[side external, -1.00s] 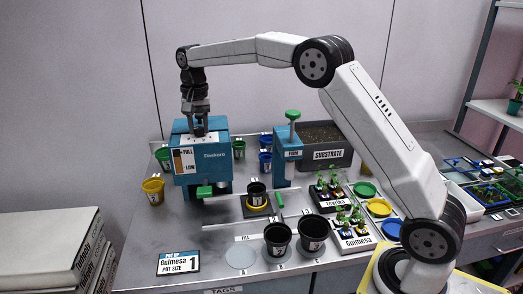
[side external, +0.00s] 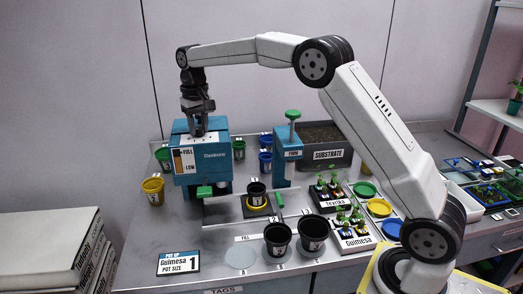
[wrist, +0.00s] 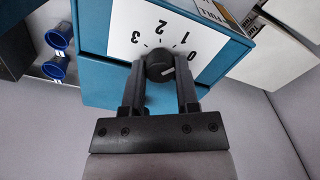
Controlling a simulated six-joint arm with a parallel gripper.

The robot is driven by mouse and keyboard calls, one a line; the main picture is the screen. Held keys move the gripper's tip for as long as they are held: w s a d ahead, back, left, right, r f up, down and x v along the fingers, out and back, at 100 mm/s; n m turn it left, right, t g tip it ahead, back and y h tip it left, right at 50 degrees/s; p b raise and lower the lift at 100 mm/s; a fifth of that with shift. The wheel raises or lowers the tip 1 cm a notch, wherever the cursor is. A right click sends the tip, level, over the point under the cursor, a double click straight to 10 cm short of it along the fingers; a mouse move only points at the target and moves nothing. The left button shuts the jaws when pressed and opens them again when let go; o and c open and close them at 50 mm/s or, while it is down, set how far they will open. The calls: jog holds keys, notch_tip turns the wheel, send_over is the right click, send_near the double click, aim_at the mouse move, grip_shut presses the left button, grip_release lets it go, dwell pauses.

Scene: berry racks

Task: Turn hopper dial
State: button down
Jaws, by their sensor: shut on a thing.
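The blue hopper (side external: 215,165) stands at the back left of the bench, with a FULL/LOW gauge on its front. Its black dial (wrist: 160,65) sits on a white plate (wrist: 122,30) marked 0, 1, 2 and 3 on its top. My gripper (wrist: 161,80) points down over the hopper top, with one finger on each side of the dial, shut on it. A short white mark on the dial lies on its right side in the wrist view, toward the 0 side. In the side view my gripper (side external: 199,128) hides the dial.
A small black pot (side external: 256,193) with a yellow ring stands right of the hopper. Beyond it are the FIRM press (side external: 288,160) and the SUBSTRATE bin (side external: 350,155). Black pots (side external: 277,240) stand at the front. A Guimesa size 1 card (side external: 179,262) lies front left.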

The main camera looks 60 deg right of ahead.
aim_at(200, 128)
jog(key=shift+r+n, duration=0.1)
jog(key=shift+n, duration=0.9)
jog(key=shift+c, duration=1.8)
grip_release()
jog(key=shift+r, duration=3.9)
jog(key=shift+s+f, duration=0.1)
jog(key=shift+f, duration=0.05)
